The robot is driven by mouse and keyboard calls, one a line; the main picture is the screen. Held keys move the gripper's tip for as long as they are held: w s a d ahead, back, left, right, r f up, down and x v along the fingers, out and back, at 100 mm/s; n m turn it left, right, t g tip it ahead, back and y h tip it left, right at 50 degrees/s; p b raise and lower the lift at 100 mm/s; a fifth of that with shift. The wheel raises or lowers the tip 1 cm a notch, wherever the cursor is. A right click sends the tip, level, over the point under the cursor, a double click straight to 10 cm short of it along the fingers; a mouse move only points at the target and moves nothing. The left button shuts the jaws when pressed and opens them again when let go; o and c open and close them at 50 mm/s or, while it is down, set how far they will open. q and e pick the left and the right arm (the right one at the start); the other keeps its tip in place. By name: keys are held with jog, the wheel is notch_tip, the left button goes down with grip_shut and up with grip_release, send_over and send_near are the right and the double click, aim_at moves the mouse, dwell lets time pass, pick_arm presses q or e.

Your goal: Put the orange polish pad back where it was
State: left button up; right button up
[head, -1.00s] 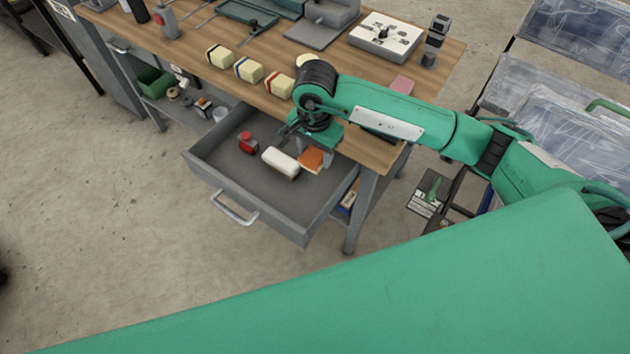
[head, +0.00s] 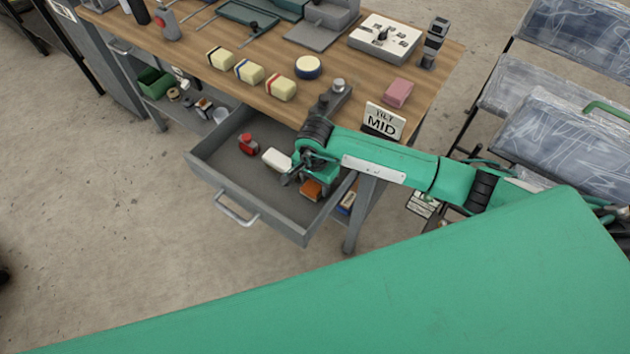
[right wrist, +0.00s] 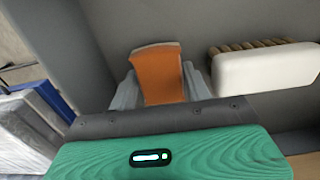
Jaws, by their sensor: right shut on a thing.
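The orange polish pad (head: 311,188) is in the open drawer (head: 238,187), near its right side. It also shows in the right wrist view (right wrist: 160,72), upright between the two grey fingers. My right gripper (head: 307,180) reaches down into the drawer and is shut on the pad. In the right wrist view the gripper (right wrist: 160,90) hides the pad's lower part. Whether the pad touches the drawer floor I cannot tell. My left gripper is not in view.
A white brush-like block (head: 277,159) lies just left of the gripper; it shows in the wrist view (right wrist: 265,68). A red item (head: 247,144) lies farther left in the drawer. On the bench (head: 330,72) are several cream blocks, a pink block (head: 398,93) and a sign (head: 384,120).

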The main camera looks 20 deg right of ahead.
aim_at(315, 184)
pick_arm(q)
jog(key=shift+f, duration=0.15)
pick_arm(e)
jog(key=shift+f, duration=0.1)
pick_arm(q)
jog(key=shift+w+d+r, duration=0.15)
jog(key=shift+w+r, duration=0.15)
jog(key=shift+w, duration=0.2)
pick_arm(e)
jog(key=o, duration=0.9)
jog(key=shift+r, duration=0.2)
notch_tip(315, 184, up, 6)
jog(key=shift+w+r+b, duration=0.1)
jog(key=shift+r+b, duration=0.1)
jog(key=shift+b, duration=0.3)
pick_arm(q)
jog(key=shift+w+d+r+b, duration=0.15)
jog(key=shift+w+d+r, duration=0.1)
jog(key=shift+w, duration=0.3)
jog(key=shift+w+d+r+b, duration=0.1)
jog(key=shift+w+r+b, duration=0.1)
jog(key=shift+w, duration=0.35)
pick_arm(e)
jog(key=shift+r, duration=2.75)
